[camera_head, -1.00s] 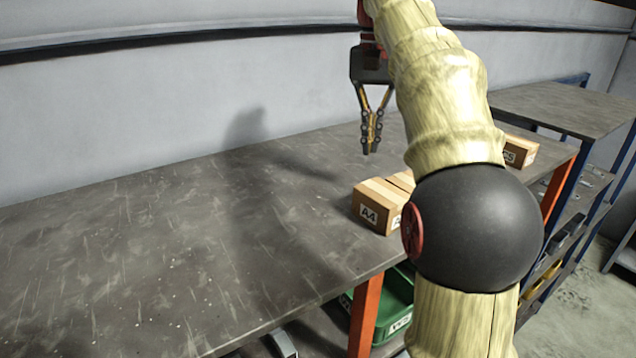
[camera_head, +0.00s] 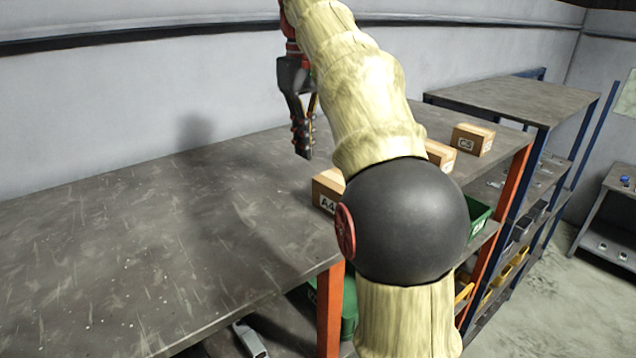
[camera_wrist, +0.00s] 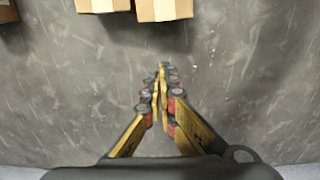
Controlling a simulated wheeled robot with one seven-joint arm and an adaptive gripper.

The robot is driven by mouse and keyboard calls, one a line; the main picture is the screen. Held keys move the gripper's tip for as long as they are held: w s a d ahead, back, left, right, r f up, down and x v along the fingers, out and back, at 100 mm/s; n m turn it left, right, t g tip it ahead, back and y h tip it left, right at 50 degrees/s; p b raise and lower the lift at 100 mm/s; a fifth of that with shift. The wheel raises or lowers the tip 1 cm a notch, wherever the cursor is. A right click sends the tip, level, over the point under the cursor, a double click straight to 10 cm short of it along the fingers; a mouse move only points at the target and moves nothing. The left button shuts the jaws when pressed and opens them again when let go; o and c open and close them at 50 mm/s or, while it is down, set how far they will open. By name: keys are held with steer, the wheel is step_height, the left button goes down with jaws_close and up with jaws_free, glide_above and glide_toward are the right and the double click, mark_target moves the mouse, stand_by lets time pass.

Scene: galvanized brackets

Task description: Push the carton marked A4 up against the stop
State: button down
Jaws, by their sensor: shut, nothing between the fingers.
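The carton marked A4 (camera_head: 326,190) is a brown box standing on the dark worktop (camera_head: 130,235) near its front edge. My arm hides its right part in the head view. My gripper (camera_head: 305,150) is shut and empty, pointing down above the worktop, behind and a little left of the A4 carton. In the wrist view the closed fingertips (camera_wrist: 163,70) have bare worktop around them. Cartons show at the top edge there, apart from the fingers, and I cannot read their marks. I cannot make out the stop.
Two other cartons stand to the right on the worktop, one partly behind my arm (camera_head: 440,154) and one farther off (camera_head: 473,139). A grey-topped bench (camera_head: 515,100) stands beyond. Green bins (camera_head: 478,214) sit below. The worktop's left side is clear.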

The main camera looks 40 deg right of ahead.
mark_target(319, 176)
step_height(319, 176, down, 5)
steer(key=shift+s+a+f, duration=0.1)
steer(key=shift+s, duration=0.05)
steer(key=shift+s+f, duration=0.2)
steer(key=shift+s, duration=0.5)
steer(key=shift+s+p, duration=0.35)
steer(key=shift+s, duration=0.85)
steer(key=shift+s, duration=0.1)
